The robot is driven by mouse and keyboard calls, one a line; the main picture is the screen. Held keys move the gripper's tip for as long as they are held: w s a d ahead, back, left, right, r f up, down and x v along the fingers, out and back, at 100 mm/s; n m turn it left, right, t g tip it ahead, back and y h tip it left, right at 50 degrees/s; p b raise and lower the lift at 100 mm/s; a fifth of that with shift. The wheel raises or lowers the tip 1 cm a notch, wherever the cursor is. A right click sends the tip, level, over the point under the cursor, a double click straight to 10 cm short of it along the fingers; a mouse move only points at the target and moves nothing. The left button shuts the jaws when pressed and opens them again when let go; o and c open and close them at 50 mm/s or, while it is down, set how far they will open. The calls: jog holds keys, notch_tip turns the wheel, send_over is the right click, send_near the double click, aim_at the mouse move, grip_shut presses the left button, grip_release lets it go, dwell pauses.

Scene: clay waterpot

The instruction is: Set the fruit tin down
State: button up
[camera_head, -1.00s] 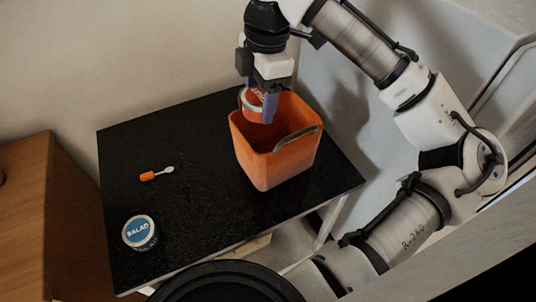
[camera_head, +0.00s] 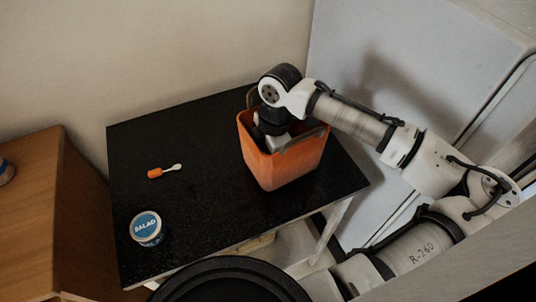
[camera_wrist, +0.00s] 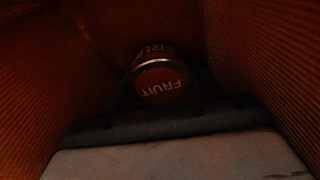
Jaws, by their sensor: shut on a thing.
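The fruit tin (camera_wrist: 160,82) is red with a pale rim and the word FRUIT on its lid. It shows in the dark wrist view, between the jaws of my gripper (camera_wrist: 165,95), which is shut on it. In the head view my wrist reaches down into the orange bin (camera_head: 283,169), and the bin's walls hide the tin and the fingertips. Ribbed orange walls surround the tin in the wrist view. The bin's floor is too dark to make out, so I cannot tell whether the tin touches it.
The bin stands on a black table (camera_head: 200,215) near its right side. A blue-lidded salad tin (camera_head: 146,227) is at the front left. A small orange-handled utensil (camera_head: 163,171) lies at the left. A wooden cabinet (camera_head: 90,220) stands left of the table.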

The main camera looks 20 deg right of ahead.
jog(key=shift+f, duration=0.15)
jog(key=o, duration=0.8)
jog(key=shift+o, duration=0.2)
notch_tip(320, 180, up, 12)
jog(key=d+b, duration=0.1)
jog(key=shift+d, duration=0.25)
